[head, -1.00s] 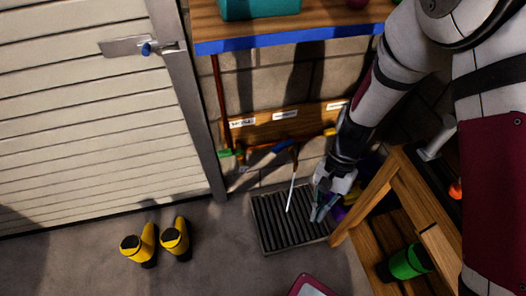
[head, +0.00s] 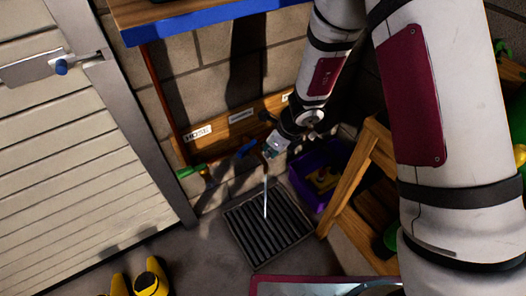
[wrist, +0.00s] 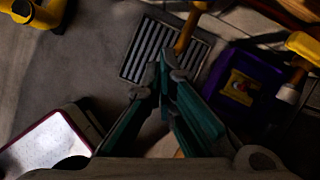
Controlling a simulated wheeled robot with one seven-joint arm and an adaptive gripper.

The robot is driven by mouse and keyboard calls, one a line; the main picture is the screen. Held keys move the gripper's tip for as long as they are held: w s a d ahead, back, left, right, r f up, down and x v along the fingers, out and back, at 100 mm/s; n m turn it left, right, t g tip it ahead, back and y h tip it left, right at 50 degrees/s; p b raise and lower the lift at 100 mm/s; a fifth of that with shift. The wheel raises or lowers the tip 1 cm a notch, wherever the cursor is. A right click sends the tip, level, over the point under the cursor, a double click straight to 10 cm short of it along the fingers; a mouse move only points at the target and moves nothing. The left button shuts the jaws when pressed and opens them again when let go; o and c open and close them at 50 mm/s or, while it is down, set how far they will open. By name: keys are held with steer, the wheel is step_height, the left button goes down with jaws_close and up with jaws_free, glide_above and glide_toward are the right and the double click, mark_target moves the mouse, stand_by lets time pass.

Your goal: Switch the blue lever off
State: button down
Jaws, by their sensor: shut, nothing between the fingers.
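The blue lever (head: 246,149) is on the wooden wall board (head: 228,133), between a green lever (head: 190,171) at left and my gripper. A thin pale stream (head: 265,198), which looks like water, falls from the spout beneath it. My gripper (head: 270,147) is just right of the blue lever, its tips close to the spout; I cannot tell whether they touch. In the wrist view its teal fingers (wrist: 166,70) are together and empty, overlapping the lower end of a copper-coloured pipe (wrist: 188,35). The blue lever is not visible there.
A dark floor grate (head: 268,232) lies below the spout. A purple crate (head: 318,172) and wooden shelf frame (head: 350,180) stand close at right. A blue-edged shelf (head: 200,22) hangs above. Yellow boots (head: 150,278) and a red-rimmed pale object (head: 325,286) are in front.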

mark_target(242, 155)
steer(key=w+a+f+b, duration=0.1)
steer(key=w+a+f, duration=0.2)
steer(key=a+f, duration=0.2)
steer(key=shift+x, duration=1.05)
steer(key=shift+w, duration=0.15)
steer(key=a, duration=0.1)
steer(key=a+m, duration=0.1)
steer(key=a, duration=0.1)
steer(key=shift+w+a+r, duration=0.1)
steer(key=shift+w, duration=0.1)
steer(key=shift+w+a, duration=0.1)
steer(key=shift+a, duration=0.05)
